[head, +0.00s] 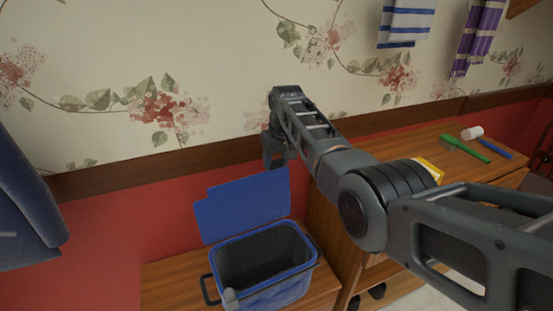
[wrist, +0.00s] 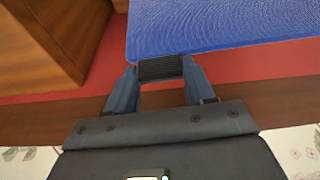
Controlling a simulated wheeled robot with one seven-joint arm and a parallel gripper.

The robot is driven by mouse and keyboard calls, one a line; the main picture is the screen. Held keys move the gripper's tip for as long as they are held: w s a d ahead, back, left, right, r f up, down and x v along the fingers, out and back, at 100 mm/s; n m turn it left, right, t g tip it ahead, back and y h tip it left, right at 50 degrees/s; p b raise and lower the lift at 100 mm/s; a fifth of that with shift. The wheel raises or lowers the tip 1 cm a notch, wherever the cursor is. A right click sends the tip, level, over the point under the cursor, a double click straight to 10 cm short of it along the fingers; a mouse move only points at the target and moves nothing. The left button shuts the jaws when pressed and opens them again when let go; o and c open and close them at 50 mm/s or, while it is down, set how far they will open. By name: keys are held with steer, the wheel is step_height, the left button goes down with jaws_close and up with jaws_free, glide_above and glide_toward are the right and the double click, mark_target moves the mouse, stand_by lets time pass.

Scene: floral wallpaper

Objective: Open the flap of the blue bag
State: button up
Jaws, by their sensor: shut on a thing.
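The blue bag (head: 278,292) stands on a low wooden surface, its dark inside showing from above. Its blue flap (head: 240,208) is raised behind the opening, in front of the red wall, so the bag is open. My gripper (head: 276,160) is at the upper right edge of the flap. In the wrist view the flap (wrist: 215,30) fills the top, and a dark ribbed tab (wrist: 160,67) at its edge sits between the fingers of my gripper (wrist: 161,78). The fingers are shut on this tab.
A wooden bench (head: 165,285) carries the bag. A higher wooden counter (head: 420,148) at right holds a green brush (head: 466,150), a blue item (head: 495,149) and a white cylinder (head: 472,133). Towels (head: 405,22) hang on the wall. Dark blue cloth (head: 25,205) hangs at left.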

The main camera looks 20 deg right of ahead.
steer(key=shift+s+f, duration=0.1)
steer(key=o, duration=0.7)
steer(key=v, duration=0.7)
steer(key=shift+s+r, duration=0.1)
steer(key=shift+r, duration=0.25)
